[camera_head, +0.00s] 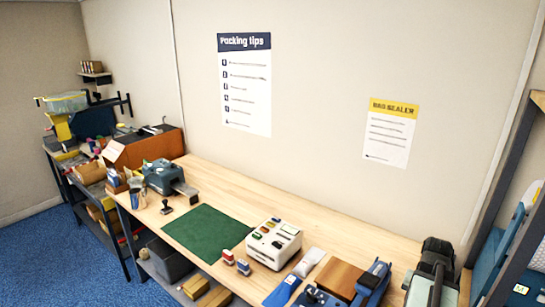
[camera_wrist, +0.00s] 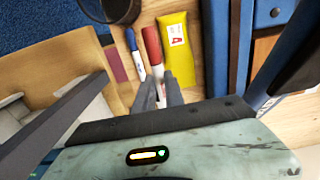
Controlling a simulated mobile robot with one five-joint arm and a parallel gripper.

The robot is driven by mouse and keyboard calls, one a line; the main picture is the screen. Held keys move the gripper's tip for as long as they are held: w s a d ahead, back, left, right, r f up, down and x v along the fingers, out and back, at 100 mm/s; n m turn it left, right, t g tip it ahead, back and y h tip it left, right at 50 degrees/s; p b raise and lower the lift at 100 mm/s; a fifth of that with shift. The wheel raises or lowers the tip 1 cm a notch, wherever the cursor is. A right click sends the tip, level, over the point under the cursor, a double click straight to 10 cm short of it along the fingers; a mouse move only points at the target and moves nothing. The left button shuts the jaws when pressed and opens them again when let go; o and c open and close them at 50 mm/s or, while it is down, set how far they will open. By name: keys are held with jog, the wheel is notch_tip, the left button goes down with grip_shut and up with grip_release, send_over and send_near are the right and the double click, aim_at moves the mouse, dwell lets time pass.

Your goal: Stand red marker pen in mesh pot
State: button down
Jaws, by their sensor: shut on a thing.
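A red marker pen (camera_wrist: 152,44) with a white body shows in the wrist view. My gripper (camera_wrist: 165,86) is shut on its white lower part, and the red end points away from me. I cannot tell whether the pen touches the wooden surface beneath. The round dark rim of what looks like the mesh pot (camera_wrist: 121,10) is cut off at the top edge, left of and beyond the pen. Its inside is too dark to read. In the head view I cannot make out the pen or my gripper's fingertips.
A blue marker (camera_wrist: 132,46) lies just left of the red pen. A yellow packet (camera_wrist: 178,50) is close on the right. In the head view, a green mat (camera_head: 207,233) and a white device (camera_head: 274,243) are on the long bench. Bare wood lies behind them.

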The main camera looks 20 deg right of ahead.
notch_tip(320, 180, down, 8)
jog(key=b, duration=0.7)
jog(key=shift+r+b, duration=0.25)
jog(key=shift+b, duration=0.15)
notch_tip(320, 180, up, 8)
jog(key=p, duration=0.7)
jog(key=shift+f, duration=0.25)
notch_tip(320, 180, down, 7)
jog(key=b, duration=0.7)
jog(key=shift+f, duration=0.2)
jog(key=shift+w+d+r, duration=0.15)
jog(key=shift+w+d, duration=0.1)
jog(key=w+d+r+p, duration=0.1)
jog(key=d+r+p, duration=0.2)
jog(key=d, duration=0.5)
jog(key=d+r+p, duration=0.2)
jog(key=d+p, duration=0.1)
jog(key=d, duration=0.5)
jog(key=f+b, duration=1)
jog(key=b, duration=0.1)
jog(key=shift+w+a+f, duration=0.1)
jog(key=shift+a+f, duration=0.05)
jog(key=shift+a, duration=0.1)
jog(key=c, duration=1.4)
grip_release()
